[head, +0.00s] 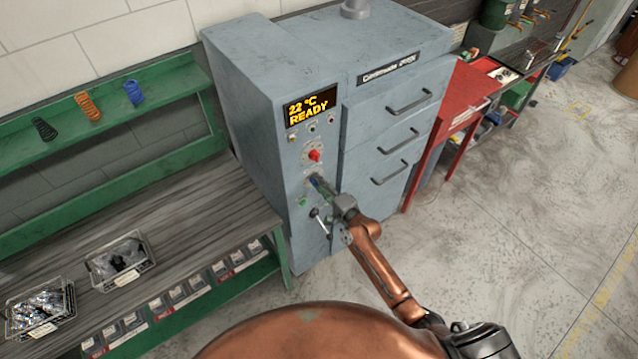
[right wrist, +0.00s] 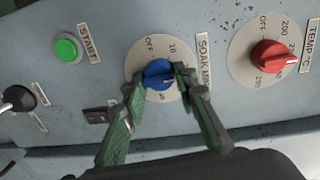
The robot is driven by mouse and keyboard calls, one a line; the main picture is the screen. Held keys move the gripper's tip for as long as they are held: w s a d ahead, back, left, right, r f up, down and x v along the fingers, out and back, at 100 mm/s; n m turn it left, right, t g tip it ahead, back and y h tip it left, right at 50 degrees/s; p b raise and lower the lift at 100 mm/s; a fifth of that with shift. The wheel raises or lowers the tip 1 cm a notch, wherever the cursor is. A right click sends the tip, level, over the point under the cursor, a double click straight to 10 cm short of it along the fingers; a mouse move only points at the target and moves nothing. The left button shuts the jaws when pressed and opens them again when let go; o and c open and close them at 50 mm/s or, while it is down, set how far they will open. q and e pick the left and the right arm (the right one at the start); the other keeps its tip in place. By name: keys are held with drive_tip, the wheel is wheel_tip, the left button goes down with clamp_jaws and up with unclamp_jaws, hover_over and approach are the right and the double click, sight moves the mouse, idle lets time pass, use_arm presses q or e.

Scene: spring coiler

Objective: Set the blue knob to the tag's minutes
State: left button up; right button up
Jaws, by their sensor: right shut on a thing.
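The blue knob (right wrist: 158,74) sits on a pale round dial (right wrist: 146,54) on the grey oven's front panel. OFF and 10 are readable on the dial; the lower marks are partly covered by my fingers. The label beside it reads SOAK MIN, its end hidden. My right gripper (right wrist: 160,82) is shut on the blue knob, one green-padded finger on each side. In the head view my right gripper (head: 322,188) reaches the panel below the red knob (head: 314,156). I cannot make out the knob's exact setting. No tag with readable minutes shows. My left gripper is not in view.
The red temperature knob (right wrist: 274,55) is right of the dial, the green START button (right wrist: 66,47) left. The oven display (head: 311,107) reads 22 °C READY. A black-knobbed lever (right wrist: 18,98) is at lower left.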

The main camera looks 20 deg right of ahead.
idle(0.3)
drive_tip(key=o, duration=1.2)
drive_tip(key=shift+c, duration=0.2)
drive_tip(key=v, duration=1.2)
drive_tip(key=shift+d, duration=0.15)
